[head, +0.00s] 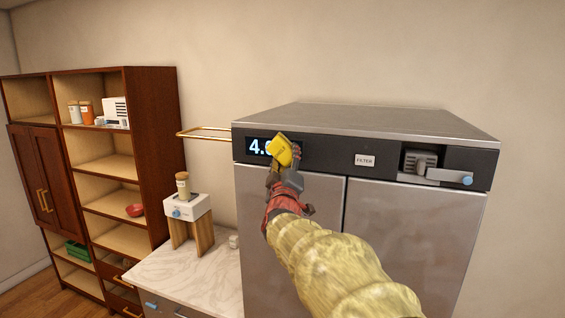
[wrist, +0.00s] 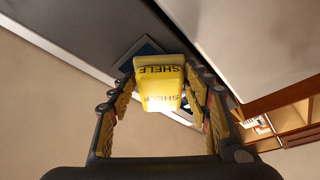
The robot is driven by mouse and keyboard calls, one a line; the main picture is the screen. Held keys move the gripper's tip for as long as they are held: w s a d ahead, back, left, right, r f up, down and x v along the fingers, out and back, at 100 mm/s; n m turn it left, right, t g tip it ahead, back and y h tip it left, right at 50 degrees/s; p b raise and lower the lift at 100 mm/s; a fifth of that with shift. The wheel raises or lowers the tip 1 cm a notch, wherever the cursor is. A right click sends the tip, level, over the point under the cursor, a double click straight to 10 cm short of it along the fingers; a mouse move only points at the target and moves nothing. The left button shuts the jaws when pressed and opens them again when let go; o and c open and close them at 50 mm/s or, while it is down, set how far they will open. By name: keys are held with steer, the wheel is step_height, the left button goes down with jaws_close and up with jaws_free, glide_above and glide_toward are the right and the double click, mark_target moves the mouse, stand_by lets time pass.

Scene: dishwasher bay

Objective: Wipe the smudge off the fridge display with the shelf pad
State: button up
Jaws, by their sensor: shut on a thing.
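My gripper (head: 285,168) is shut on the yellow shelf pad (head: 281,151) in front of the fridge. The pad also shows between the fingers in the wrist view (wrist: 160,84), with the word SHELF on it. The fridge display (head: 257,146) is a dark panel at the upper left of the fridge front, with a lit "4." on its left part. The pad covers the middle of the display. I cannot tell whether the pad touches the display. No smudge is visible; part of the display is hidden behind the pad.
On the fridge's top band are a FILTER label (head: 365,160) and a recessed unit with a handle (head: 448,176) at the right. A brass rail (head: 204,133) sticks out to the left. A wooden shelf unit (head: 152,160) and a marble counter (head: 190,272) with a white device (head: 187,209) stand left.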

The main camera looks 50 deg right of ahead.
mark_target(263, 149)
steer(key=s+b, duration=0.1)
steer(key=s+d+b, duration=0.1)
steer(key=s+b, duration=0.1)
steer(key=shift+s+d, duration=0.1)
steer(key=shift+d, duration=0.05)
steer(key=shift+w+a+p, duration=0.7)
steer(key=shift+w+p, duration=0.05)
steer(key=shift+w, duration=0.95)
steer(key=shift+w+a+p, duration=0.7)
steer(key=shift+w, duration=1.05)
steer(key=shift+w+a+p, duration=0.7)
steer(key=shift+w+p, duration=0.05)
steer(key=shift+w, duration=0.95)
steer(key=shift+s+a+p, duration=0.1)
steer(key=shift+s+a, duration=0.3)
steer(key=shift+a, duration=0.5)
steer(key=shift+s+a+p, duration=0.15)
steer(key=shift+s+a, duration=0.2)
steer(key=shift+a, duration=0.5)
steer(key=shift+s+a+p, duration=0.1)
steer(key=shift+s+a, duration=0.3)
steer(key=shift+a, duration=0.5)
